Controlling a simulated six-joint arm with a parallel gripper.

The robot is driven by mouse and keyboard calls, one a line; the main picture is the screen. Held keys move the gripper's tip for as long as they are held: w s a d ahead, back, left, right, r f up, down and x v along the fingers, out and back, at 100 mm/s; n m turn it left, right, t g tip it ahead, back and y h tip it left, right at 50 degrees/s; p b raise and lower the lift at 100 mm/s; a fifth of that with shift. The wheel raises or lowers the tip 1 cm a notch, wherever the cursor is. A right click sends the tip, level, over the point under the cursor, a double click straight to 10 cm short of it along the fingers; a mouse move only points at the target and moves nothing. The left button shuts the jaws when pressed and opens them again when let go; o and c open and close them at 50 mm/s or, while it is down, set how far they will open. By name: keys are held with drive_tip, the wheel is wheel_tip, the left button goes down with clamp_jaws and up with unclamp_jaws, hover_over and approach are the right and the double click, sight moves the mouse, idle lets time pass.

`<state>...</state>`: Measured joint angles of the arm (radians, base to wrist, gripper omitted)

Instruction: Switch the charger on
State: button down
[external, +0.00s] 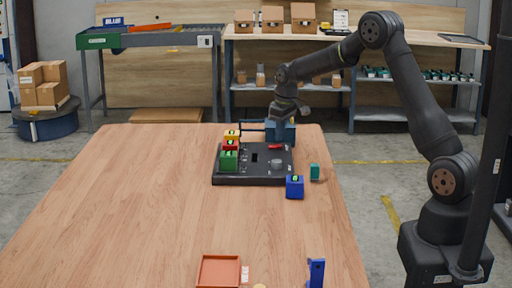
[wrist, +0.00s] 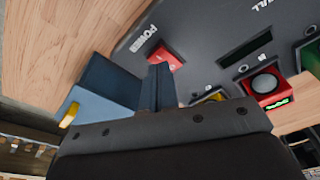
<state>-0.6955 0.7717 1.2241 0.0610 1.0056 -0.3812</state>
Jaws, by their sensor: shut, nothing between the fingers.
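The charger (external: 258,178) is a black panel near the far end of the table, and it fills much of the wrist view (wrist: 215,45). Its red power switch (external: 275,147) is at the far edge; in the wrist view the switch (wrist: 168,60) sits beside the word POWER. Green (external: 229,161), red (external: 231,145) and yellow (external: 232,134) blocks stand along the panel's left side. My gripper (wrist: 160,68) is shut and empty, its fingertips right at the red switch and partly covering it. I cannot tell whether they touch it or whether the switch is pressed.
A blue block-like object (wrist: 105,90) with a yellow tab is close beside my fingers. A blue block (external: 295,188) and a teal block (external: 314,172) stand right of the charger. An orange tray (external: 219,272) and a blue stand (external: 316,272) are at the near edge. The table's left and middle are clear.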

sight(279, 145)
drive_tip(key=shift+f, duration=0.85)
idle(1.0)
drive_tip(key=shift+r, duration=3.5)
wheel_tip(279, 145, down, 7)
drive_tip(key=shift+r, duration=0.1)
drive_tip(key=shift+r, duration=0.1)
